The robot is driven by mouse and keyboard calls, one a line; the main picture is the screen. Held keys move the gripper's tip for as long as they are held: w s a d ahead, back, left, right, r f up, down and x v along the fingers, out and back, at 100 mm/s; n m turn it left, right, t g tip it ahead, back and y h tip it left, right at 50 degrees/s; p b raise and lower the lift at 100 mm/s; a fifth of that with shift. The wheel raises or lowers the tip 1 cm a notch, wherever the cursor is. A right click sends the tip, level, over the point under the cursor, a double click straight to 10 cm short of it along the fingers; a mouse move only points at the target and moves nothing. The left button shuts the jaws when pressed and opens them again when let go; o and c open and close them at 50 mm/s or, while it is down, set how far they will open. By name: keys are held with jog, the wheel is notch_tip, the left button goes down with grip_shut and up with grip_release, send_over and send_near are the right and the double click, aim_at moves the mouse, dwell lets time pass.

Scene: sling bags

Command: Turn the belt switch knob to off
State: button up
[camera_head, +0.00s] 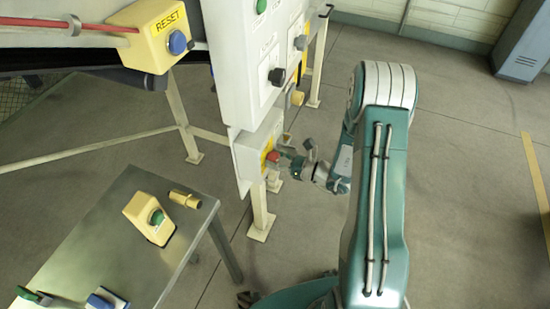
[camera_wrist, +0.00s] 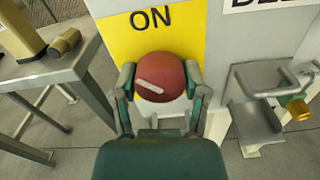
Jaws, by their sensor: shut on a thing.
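The belt switch knob (camera_wrist: 158,77) is red and round with a pale pointer line, on a yellow plate (camera_wrist: 115,38) marked ON in the wrist view. The line slants, with one end toward the upper left and the other toward the lower right. In the head view the knob (camera_head: 272,157) shows small on the low box of the white panel. My gripper (camera_wrist: 160,88) has a finger on each side of the knob and is shut on it. In the head view my gripper (camera_head: 285,158) reaches the panel from the right. Any OFF marking is hidden.
A metal table (camera_head: 95,225) with a green-button box (camera_head: 142,212) stands at left. A RESET box (camera_head: 155,40) with a blue button is above. Black knobs (camera_head: 277,77) sit higher on the panel. A metal bracket (camera_wrist: 255,90) is right of the knob. Floor at right is clear.

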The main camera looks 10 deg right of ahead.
jog(key=n, duration=0.4)
jog(key=shift+f+n, duration=0.15)
jog(key=shift+n, duration=0.15)
jog(key=n, duration=0.4)
jog(key=shift+n, duration=0.3)
jog(key=o, duration=1.1)
jog(key=shift+a, duration=0.1)
jog(key=shift+o, duration=0.2)
jog(key=v, duration=1.2)
jog(key=shift+w, duration=0.1)
